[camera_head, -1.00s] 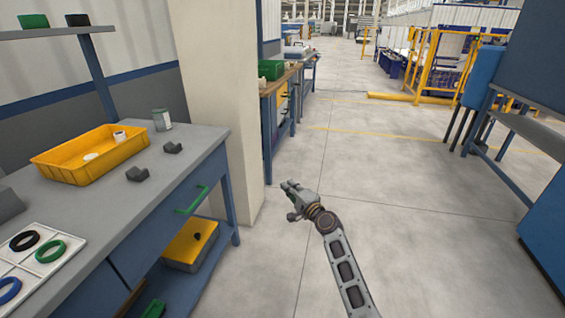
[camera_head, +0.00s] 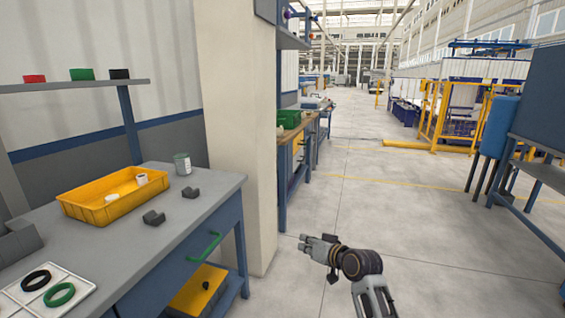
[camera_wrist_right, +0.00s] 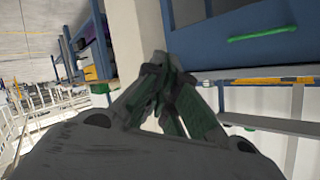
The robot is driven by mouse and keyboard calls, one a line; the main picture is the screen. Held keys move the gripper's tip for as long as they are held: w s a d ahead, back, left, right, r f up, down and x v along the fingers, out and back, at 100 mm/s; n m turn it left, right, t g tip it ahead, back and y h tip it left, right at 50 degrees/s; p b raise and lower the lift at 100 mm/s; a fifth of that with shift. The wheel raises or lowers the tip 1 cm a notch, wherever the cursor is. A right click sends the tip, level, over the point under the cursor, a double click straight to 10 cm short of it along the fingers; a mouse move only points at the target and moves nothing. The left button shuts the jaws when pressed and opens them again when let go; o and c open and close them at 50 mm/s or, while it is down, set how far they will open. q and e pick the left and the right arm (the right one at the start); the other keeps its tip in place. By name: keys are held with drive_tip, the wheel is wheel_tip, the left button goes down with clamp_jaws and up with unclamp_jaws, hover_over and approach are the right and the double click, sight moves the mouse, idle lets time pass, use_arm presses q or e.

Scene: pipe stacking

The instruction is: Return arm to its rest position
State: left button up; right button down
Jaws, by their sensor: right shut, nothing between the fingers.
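My right gripper (camera_head: 308,245) is in the lower middle of the head view, over the open floor to the right of the grey workbench (camera_head: 215,190). Its arm comes up from the bottom edge. In the right wrist view its fingers (camera_wrist_right: 163,65) meet at the tips with nothing between them. It is apart from the bench and touches nothing that I can see. My left gripper is not in view.
On the bench are a yellow bin (camera_head: 82,207) with white pieces, a grey-white can (camera_head: 182,164), two dark grey blocks and a white tray (camera_head: 78,297) with rings. A green drawer handle (camera_head: 207,247) juts out. A pillar (camera_head: 240,120) stands behind. The aisle floor (camera_head: 420,230) is clear.

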drive_tip(key=s+d+f+n+g+h, duration=0.1)
drive_tip(key=s+d+f+h, duration=0.2)
drive_tip(key=s, duration=0.4)
drive_tip(key=s+d+f+g+h, duration=0.1)
drive_tip(key=s+d+f, duration=0.2)
drive_tip(key=s+f, duration=0.35)
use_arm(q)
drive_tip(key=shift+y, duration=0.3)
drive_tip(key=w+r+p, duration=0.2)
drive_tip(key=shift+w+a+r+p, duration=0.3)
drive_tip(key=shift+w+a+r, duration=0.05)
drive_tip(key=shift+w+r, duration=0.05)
use_arm(e)
drive_tip(key=s+f+g, duration=0.2)
drive_tip(key=s+f, duration=0.6)
drive_tip(key=s, duration=0.3)
drive_tip(key=s+d+f+g, duration=0.1)
drive_tip(key=s+f+g, duration=0.1)
drive_tip(key=s+f, duration=0.7)
drive_tip(key=shift+s+d+g+h, duration=0.15)
drive_tip(key=shift+s+g+h, duration=0.2)
drive_tip(key=shift+s, duration=0.75)
